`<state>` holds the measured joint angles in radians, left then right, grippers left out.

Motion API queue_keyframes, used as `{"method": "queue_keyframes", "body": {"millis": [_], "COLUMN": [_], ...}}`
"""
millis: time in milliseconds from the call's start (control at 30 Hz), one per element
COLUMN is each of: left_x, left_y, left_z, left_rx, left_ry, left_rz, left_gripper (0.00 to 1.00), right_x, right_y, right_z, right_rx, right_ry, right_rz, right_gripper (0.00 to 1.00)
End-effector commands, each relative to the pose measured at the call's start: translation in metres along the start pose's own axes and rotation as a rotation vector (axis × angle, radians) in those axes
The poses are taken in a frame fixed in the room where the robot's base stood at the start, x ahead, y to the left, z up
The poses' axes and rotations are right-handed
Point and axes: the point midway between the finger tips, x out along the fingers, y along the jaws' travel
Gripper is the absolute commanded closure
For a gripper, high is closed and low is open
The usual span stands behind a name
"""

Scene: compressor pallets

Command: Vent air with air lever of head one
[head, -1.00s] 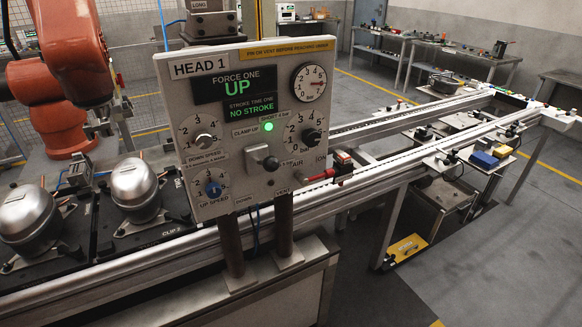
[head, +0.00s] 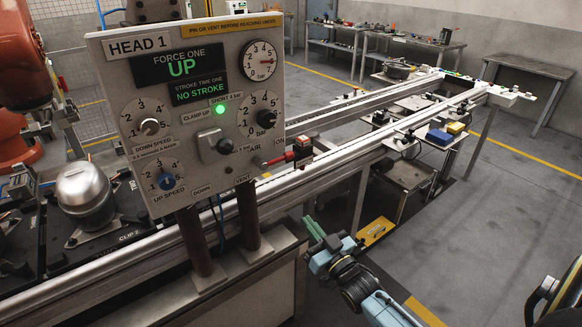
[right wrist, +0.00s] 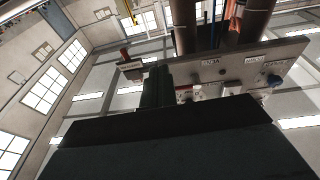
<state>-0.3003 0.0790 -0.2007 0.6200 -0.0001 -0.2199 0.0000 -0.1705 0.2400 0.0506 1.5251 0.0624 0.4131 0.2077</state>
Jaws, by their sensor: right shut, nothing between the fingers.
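The HEAD 1 panel (head: 205,60) stands on two posts at left centre. Its air lever (head: 278,161) has a red handle that points right from a pivot beside the AIR label, above the VENT label. A small red and black piece (head: 302,147) shows at the handle's end. My right gripper (head: 309,225) is shut and empty, below and to the right of the lever, apart from it, fingertips pointing up. In the right wrist view the shut fingers (right wrist: 157,88) rise toward the panel (right wrist: 225,75), seen from below. My left gripper is not in view.
A long rail conveyor (head: 340,155) runs behind the panel to the back right. A silver compressor (head: 85,195) sits on a black pallet at left. The panel's posts stand on a metal cabinet (head: 255,280). A yellow plate (head: 375,231) lies below the rail.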

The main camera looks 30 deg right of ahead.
Motion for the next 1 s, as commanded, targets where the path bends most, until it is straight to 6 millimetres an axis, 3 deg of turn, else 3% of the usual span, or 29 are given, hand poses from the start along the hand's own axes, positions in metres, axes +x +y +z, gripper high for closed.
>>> {"method": "queue_keyframes", "body": {"millis": [33, 100, 233, 367, 733, 1000], "left_x": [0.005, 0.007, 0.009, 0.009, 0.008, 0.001], "left_y": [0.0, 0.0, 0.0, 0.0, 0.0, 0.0], "left_z": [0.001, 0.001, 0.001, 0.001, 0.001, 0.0], "left_rx": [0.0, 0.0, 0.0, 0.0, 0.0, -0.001], "left_ry": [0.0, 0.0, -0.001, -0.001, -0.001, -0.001], "left_rz": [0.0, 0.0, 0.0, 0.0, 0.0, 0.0], "left_gripper": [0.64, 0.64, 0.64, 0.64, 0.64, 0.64], "right_x": [0.011, 0.018, 0.021, 0.021, 0.026, 0.069], "right_y": [0.002, 0.003, 0.002, 0.002, 0.001, -0.001], "right_z": [-0.038, -0.08, -0.125, -0.138, -0.139, -0.159], "right_rx": [0.0, 0.003, 0.006, 0.006, 0.005, 0.004], "right_ry": [0.115, 0.236, 0.365, 0.4, 0.397, 0.4], "right_rz": [-0.014, -0.033, -0.057, -0.064, -0.063, -0.063], "right_gripper": [1.0, 1.0, 1.0, 1.0, 1.0, 1.0]}}
